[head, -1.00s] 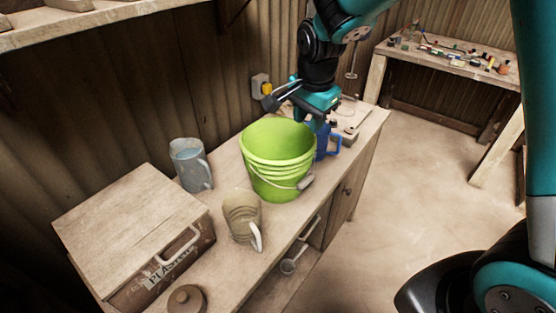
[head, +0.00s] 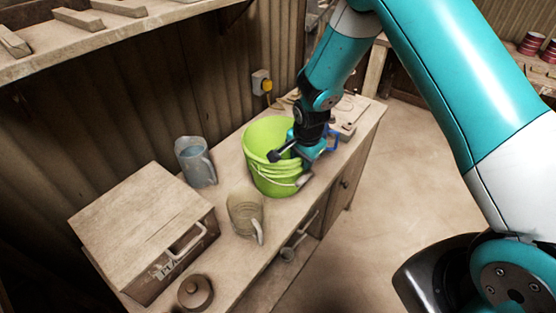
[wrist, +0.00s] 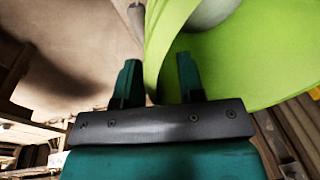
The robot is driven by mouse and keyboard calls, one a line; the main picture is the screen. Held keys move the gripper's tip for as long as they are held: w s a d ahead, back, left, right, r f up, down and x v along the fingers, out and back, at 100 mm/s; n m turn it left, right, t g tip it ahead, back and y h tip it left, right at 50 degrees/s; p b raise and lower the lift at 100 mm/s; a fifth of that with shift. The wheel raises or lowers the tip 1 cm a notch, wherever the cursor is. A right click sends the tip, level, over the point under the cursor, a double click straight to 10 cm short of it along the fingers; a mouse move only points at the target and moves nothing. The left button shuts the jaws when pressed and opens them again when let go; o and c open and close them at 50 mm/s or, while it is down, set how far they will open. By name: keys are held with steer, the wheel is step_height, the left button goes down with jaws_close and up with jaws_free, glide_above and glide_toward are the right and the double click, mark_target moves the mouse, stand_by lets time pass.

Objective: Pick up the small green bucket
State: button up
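The green bucket (head: 262,150) stands upright on the wooden workbench in the head view, with its pale wire handle hanging down the front. My gripper (head: 290,155) is at its right rim, pointing down. In the wrist view the bucket's green wall (wrist: 235,65) fills the upper right, and its edge runs between the two teal fingertips of my gripper (wrist: 157,78). The fingers are apart, with a gap to the left of the wall. The right finger overlaps the bucket's inner side. My gripper hides part of the bucket's right side in the head view.
A blue-grey jug (head: 195,163) and a beige jug (head: 246,214) stand left and front of the bucket. A blue object (head: 334,139) is close right of my gripper. A corrugated wall stands behind.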

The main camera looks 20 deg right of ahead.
steer(key=shift+f, duration=0.25)
jaws_close()
steer(key=shift+w, duration=0.1)
steer(key=shift+r, duration=0.1)
stand_by(1.1)
